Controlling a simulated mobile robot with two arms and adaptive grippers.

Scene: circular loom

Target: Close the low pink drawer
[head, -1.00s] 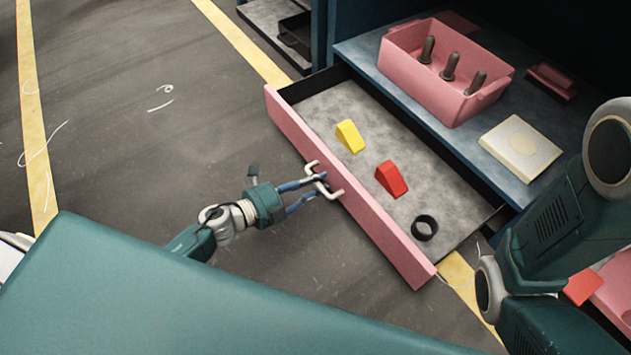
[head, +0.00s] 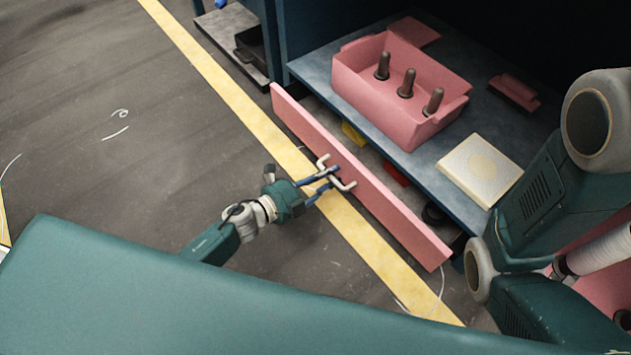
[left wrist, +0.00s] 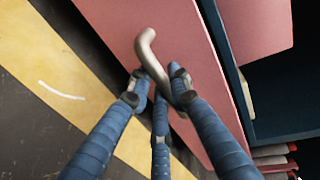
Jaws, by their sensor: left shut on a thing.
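The low pink drawer (head: 385,208) is pulled out a short way from under the blue shelf, with a narrow gap behind its pink front. Its pale bent handle (head: 346,184) is on the outer face and also shows in the left wrist view (left wrist: 150,52). My left gripper (head: 328,183) is shut on this handle, its blue fingers (left wrist: 157,95) around the bar. Inside the drawer, a yellow block (head: 352,133), a red block (head: 396,173) and a black ring (head: 434,214) show only partly, the shelf hiding the rest. My right gripper is not in view.
A pink bin (head: 385,100) with several dark pegs, a cream block (head: 480,168) and a small pink piece (head: 514,92) sit on the shelf above. Another low open drawer (head: 228,38) stands at the upper left. Floor left of the drawer is clear.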

